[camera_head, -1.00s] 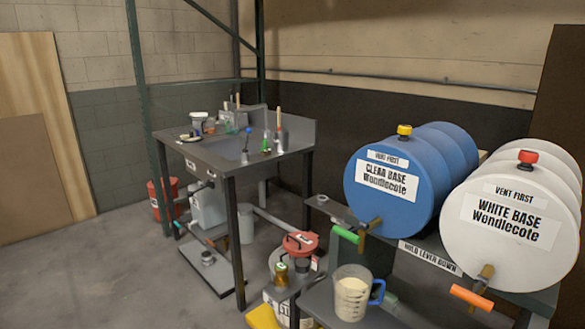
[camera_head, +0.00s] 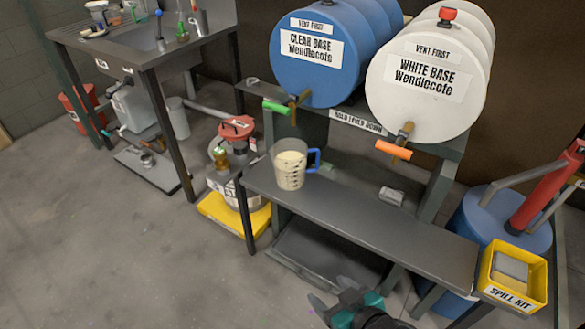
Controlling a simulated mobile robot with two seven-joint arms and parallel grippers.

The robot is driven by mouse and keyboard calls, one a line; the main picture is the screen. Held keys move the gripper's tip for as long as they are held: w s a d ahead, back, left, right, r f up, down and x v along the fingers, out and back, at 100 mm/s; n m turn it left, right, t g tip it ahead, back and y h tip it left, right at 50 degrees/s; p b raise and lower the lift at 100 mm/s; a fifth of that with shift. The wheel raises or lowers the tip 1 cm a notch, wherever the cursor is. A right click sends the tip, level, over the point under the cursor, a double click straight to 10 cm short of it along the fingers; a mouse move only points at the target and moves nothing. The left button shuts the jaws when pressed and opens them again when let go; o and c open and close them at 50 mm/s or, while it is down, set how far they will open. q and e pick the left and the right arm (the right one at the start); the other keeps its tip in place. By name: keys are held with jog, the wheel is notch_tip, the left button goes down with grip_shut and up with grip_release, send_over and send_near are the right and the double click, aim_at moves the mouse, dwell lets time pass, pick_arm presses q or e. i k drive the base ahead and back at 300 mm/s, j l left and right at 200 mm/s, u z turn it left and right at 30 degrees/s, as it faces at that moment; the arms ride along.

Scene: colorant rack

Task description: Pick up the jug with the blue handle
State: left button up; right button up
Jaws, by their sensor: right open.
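The jug with the blue handle (camera_head: 290,166) is a clear measuring jug holding a pale cream liquid. It stands upright at the left end of the grey shelf (camera_head: 405,226), below the blue drum's tap. Its blue handle (camera_head: 314,160) points right. My right gripper (camera_head: 322,303) shows at the bottom of the view, with dark fingers and a teal part. It is open and empty, well apart from the jug and nearer to me. My left gripper is not in view.
A blue drum (camera_head: 318,60) and a white drum (camera_head: 420,70) lie above the shelf, with green and orange tap levers. A red-lidded pot (camera_head: 237,128) stands left of the jug. A yellow spill kit box (camera_head: 510,282) is at the right. Floor at left is clear.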

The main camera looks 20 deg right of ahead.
aim_at(289, 155)
jog(key=i+j+z, duration=0.35)
jog(key=i, duration=0.4)
jog(key=i+j+z, duration=0.3)
jog(key=i+j, duration=0.4)
